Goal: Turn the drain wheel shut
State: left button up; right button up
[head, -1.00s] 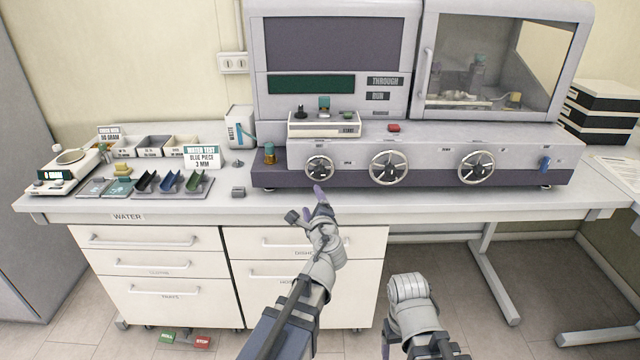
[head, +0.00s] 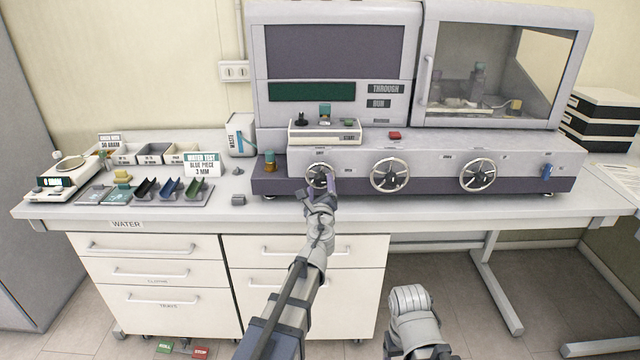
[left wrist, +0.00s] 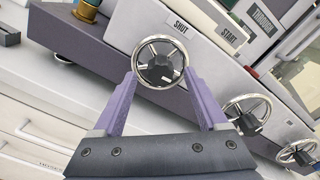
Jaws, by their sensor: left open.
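Three silver spoked handwheels sit along the front of the grey machine: a left wheel (head: 316,172), a middle wheel (head: 389,174) and a right wheel (head: 477,174). I cannot read which is named the drain wheel. My left gripper (head: 321,187) is open at the left wheel. In the left wrist view the same wheel (left wrist: 160,62) lies between the purple fingertips of the left gripper (left wrist: 162,76), one on each side of the rim. Contact is unclear. A label beside it reads SHUT (left wrist: 181,28). My right arm hangs low, its gripper out of view.
The machine (head: 340,145) stands on a long bench. A brass-and-green cylinder (head: 270,160) stands left of the wheels, and a small grey block (head: 238,200) lies on the bench top. Coloured trays (head: 170,188) and a scale (head: 62,178) are farther left. A blue lever (head: 547,172) is at the right.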

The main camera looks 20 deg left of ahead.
pick_arm(q)
jog(key=shift+x, duration=1.2)
grip_shut()
